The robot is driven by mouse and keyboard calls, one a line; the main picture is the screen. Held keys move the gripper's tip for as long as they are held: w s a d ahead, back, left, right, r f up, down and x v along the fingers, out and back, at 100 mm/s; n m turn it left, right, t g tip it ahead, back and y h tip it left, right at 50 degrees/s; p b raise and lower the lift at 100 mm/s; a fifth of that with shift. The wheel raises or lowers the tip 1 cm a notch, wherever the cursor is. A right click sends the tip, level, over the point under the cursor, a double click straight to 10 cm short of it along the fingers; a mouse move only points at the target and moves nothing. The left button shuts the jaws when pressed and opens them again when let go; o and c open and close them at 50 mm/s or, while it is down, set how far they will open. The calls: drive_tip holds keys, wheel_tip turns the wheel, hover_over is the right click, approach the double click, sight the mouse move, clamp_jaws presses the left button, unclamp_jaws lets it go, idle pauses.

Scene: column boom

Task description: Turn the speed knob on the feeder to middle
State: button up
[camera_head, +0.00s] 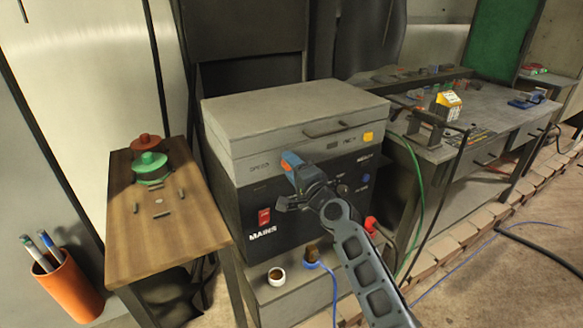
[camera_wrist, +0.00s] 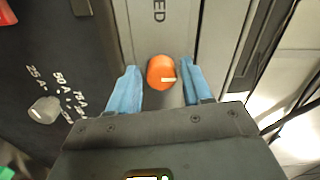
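The feeder (camera_head: 300,110) is a grey box on top of a dark panel, with the word SPEED on its front. The speed knob (camera_wrist: 160,68) is orange with a short white mark that points right in the wrist view. In the head view my gripper (camera_head: 290,162) is at the feeder's front and mostly hides the knob. In the wrist view my gripper (camera_wrist: 159,72) is open, with a blue finger on each side of the knob. A gap shows on both sides, so the fingers do not appear to touch it.
A grey dial (camera_wrist: 44,110) marked 25 A, 50 A and 75 A is on the dark panel. A red mains switch (camera_head: 264,216) is below left of my gripper. A wooden table (camera_head: 165,235) stands left, a grey workbench (camera_head: 480,125) right. A green cable (camera_head: 419,185) hangs right of the feeder.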

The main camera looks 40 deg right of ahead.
drive_tip(key=shift+o, duration=0.6)
drive_tip(key=v, duration=0.7)
drive_tip(key=shift+s, duration=0.4)
drive_tip(key=shift+a, duration=0.15)
